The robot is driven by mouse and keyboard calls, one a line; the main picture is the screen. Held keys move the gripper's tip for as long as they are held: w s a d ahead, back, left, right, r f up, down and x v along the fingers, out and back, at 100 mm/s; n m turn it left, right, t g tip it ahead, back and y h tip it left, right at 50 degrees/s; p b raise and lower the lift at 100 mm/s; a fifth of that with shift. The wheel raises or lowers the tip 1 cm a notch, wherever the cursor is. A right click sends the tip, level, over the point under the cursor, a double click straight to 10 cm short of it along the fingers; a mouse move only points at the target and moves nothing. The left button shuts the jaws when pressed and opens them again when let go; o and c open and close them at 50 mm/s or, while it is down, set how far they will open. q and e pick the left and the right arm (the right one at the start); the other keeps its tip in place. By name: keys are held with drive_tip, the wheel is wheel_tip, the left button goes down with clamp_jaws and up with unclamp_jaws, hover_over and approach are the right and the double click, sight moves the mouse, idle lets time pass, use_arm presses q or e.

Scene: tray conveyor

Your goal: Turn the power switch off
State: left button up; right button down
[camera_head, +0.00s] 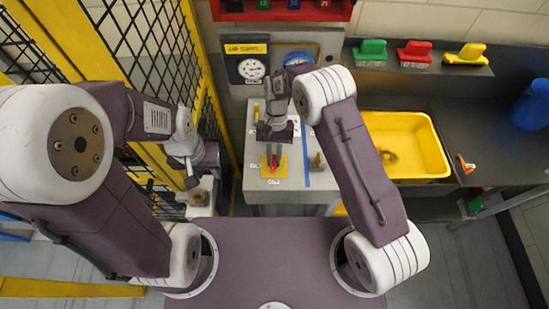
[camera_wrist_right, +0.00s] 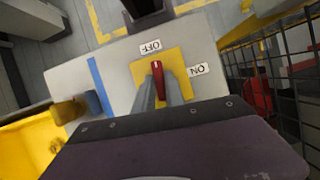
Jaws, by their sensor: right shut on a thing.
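The power switch is a red lever (camera_wrist_right: 157,67) on a yellow plate (camera_wrist_right: 178,60), set in a grey panel top. The white OFF label (camera_wrist_right: 150,47) lies just beyond the lever's tip, and the ON label (camera_wrist_right: 197,69) lies to its right. My right gripper (camera_wrist_right: 160,88) is shut on the lever, one finger on each side; the lever's tip points toward OFF. The lever also shows in the head view (camera_head: 273,161), below the right gripper (camera_head: 274,158). My left gripper (camera_head: 188,175) is by the yellow fence at the left; its fingers are too small to read.
A yellow bin (camera_head: 435,150) stands right of the panel (camera_head: 285,195). Gauges (camera_head: 251,69) are on the wall behind. The yellow mesh fence (camera_head: 160,45) bounds the left side.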

drive_tip(key=shift+s+f+n+h, duration=0.25)
drive_tip(key=shift+n+h, duration=0.05)
drive_tip(key=shift+n, duration=0.4)
drive_tip(key=c, duration=1.4)
unclamp_jaws()
drive_tip(key=shift+w+r, duration=0.1)
drive_tip(key=shift+w+r, duration=0.1)
drive_tip(key=b+v, duration=0.1)
drive_tip(key=v, duration=0.8)
drive_tip(key=shift+b, duration=0.35)
